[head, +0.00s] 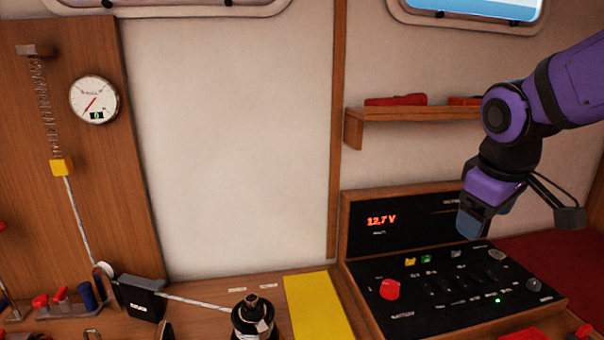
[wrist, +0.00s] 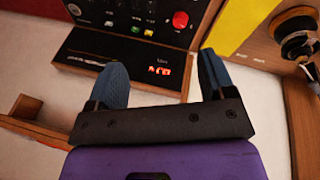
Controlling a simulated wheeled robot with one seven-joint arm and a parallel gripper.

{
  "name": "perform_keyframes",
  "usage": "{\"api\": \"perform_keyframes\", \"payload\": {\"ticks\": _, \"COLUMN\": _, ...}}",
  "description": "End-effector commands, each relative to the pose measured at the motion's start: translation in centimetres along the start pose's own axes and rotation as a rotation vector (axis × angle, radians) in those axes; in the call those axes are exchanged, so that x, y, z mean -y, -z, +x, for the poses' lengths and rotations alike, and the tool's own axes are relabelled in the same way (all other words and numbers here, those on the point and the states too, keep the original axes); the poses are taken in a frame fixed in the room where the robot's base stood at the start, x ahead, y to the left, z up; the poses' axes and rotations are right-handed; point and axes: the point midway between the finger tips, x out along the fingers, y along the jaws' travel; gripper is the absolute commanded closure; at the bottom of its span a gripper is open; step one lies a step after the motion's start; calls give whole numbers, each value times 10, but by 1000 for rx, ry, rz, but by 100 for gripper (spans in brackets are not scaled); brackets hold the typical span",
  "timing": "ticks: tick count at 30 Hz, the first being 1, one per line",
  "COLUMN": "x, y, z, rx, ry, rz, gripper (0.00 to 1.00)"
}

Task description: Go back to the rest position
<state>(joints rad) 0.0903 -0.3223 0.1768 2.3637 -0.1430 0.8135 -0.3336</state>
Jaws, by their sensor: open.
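My gripper (head: 474,228) is at the end of my purple arm at the right of the head view. It hangs in the air in front of the black control panel (head: 440,296), near its upright display face. In the wrist view my gripper (wrist: 170,82) shows two blue fingers spread apart with nothing between them. The panel display (wrist: 158,70) shows beyond the fingers, apart from them.
A wooden shelf (head: 410,114) with red items is on the wall left of my arm. A gauge (head: 94,99) hangs far left. The middle wall is bare.

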Motion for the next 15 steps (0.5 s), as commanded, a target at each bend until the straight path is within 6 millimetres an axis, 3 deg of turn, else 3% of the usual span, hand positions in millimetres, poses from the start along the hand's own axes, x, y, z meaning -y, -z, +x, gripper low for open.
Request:
{"api": "perform_keyframes", "payload": {"ticks": 6, "x": 11, "y": -41, "z": -33, "rx": -69, "ry": 4, "rz": 197, "gripper": 24}}
{"api": "perform_keyframes", "payload": {"ticks": 15, "x": 30, "y": -93, "z": -59, "rx": -159, "ry": 57, "rz": 440, "gripper": 24}}
